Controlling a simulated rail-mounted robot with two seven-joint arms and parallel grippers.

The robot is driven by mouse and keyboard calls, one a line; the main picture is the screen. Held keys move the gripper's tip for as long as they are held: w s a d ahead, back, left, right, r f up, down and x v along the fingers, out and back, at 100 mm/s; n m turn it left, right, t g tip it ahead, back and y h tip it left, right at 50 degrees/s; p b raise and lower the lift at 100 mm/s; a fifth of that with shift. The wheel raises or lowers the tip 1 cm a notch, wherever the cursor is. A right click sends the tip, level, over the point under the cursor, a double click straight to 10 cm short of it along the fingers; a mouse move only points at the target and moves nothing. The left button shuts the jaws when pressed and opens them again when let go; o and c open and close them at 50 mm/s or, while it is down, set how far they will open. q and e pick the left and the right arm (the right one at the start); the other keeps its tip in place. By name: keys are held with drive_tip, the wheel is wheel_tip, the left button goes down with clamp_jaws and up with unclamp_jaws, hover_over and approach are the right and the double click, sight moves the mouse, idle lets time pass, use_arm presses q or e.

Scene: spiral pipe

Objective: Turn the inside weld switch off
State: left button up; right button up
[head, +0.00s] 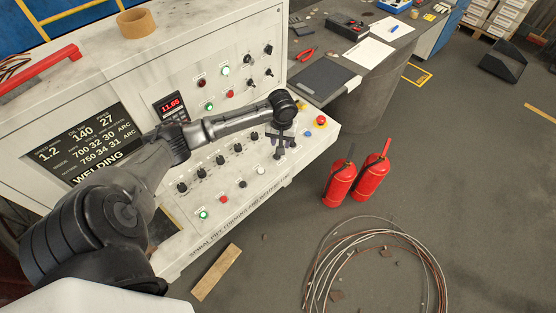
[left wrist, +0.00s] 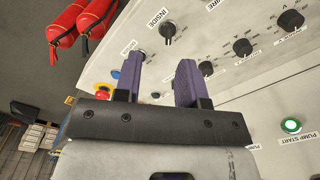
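The control panel (head: 236,210) slopes across the middle of the head view. In the left wrist view, a black knob (left wrist: 168,31) sits beside a label reading INSIDE, beyond my fingertips. Its pointer angle is too small to read surely. I cannot pick out this knob in the head view, where my gripper covers part of that area. My left gripper (head: 281,140) is over the right part of the panel. In the left wrist view its two purple fingers (left wrist: 162,65) are apart, with nothing between them. My right gripper is in neither view.
Other black knobs (left wrist: 243,47) sit close by. A red emergency button (head: 321,120) is near the panel's right edge. Two fire extinguishers (head: 340,183) and a wire coil (head: 428,258) are on the floor. A grey table (head: 372,75) stands behind.

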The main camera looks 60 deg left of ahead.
use_arm(q)
drive_tip(key=a+n+b, duration=0.1)
drive_tip(key=a+n, duration=0.1)
drive_tip(key=a, duration=0.3)
drive_tip(key=f, duration=0.4)
drive_tip(key=f+b, duration=0.1)
drive_tip(key=f, duration=0.3)
drive_tip(key=w+f, duration=0.1)
drive_tip(key=f, duration=0.3)
drive_tip(key=shift+d+f, duration=0.1)
drive_tip(key=shift+d, duration=0.15)
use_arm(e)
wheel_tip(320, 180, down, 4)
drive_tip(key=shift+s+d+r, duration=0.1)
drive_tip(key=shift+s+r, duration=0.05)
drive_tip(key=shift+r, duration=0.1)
use_arm(q)
clamp_jaws()
